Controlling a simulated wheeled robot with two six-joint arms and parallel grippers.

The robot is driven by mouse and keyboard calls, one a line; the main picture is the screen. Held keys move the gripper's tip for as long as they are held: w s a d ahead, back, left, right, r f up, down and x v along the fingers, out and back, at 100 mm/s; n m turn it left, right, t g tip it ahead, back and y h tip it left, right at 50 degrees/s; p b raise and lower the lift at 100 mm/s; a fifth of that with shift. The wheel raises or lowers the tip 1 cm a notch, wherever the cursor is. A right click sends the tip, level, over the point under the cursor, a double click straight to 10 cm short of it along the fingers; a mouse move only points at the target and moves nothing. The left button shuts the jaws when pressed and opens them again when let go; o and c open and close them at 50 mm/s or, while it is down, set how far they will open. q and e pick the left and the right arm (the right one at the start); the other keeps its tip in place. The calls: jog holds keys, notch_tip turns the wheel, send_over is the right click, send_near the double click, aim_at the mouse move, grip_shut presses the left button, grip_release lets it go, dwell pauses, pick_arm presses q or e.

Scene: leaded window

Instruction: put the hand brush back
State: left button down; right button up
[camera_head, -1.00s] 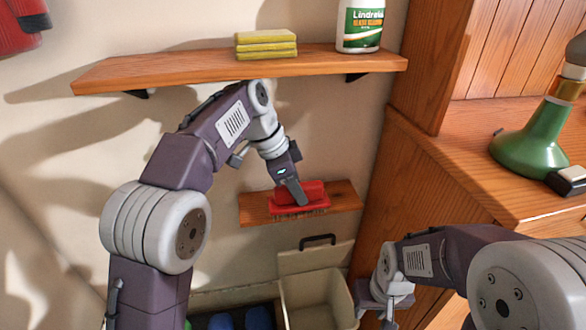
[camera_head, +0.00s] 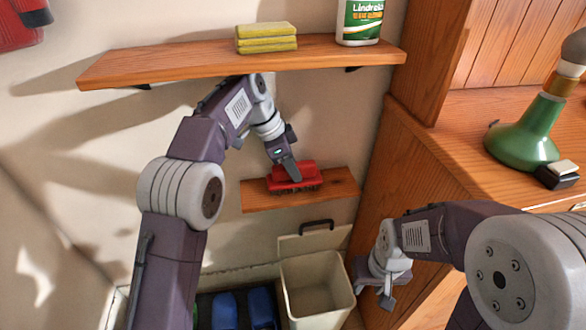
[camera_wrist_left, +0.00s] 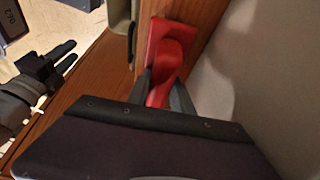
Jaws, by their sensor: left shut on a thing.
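The hand brush (camera_head: 293,175) has a red body and dark bristles facing down. It is over the small lower wooden shelf (camera_head: 340,186), near the wall. I cannot tell whether its bristles touch the board. My left gripper (camera_head: 291,172) reaches down from the left and is shut on the brush's red handle. The left wrist view shows the brush (camera_wrist_left: 162,55) between the fingers, with the shelf board behind it. My right gripper (camera_head: 377,298) hangs low at the right beside the wooden cabinet, away from the brush; its fingers look apart and empty.
An upper shelf (camera_head: 200,62) above my left arm holds yellow sponges (camera_head: 266,38) and a white-green bottle (camera_head: 359,20). Below are an open cream bin (camera_head: 318,290) and a dark tray with blue things (camera_head: 225,308). A green lamp (camera_head: 525,130) stands on the cabinet at right.

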aim_at(276, 168)
pick_arm(q)
jog(key=shift+f, duration=0.15)
jog(key=c, duration=1.1)
grip_release()
jog(key=shift+p+v, duration=0.75)
jog(key=shift+v, duration=0.1)
jog(key=a+b, duration=0.1)
jog(key=a, duration=0.2)
jog(key=shift+s+a+f+b, duration=0.25)
jog(key=shift+s+a+b, duration=0.05)
jog(key=shift+s+b, duration=0.1)
jog(key=a, duration=0.2)
jog(key=s+a, duration=0.1)
jog(key=a, duration=0.5)
jog(key=shift+s+r, duration=0.15)
jog(key=shift+s, duration=0.1)
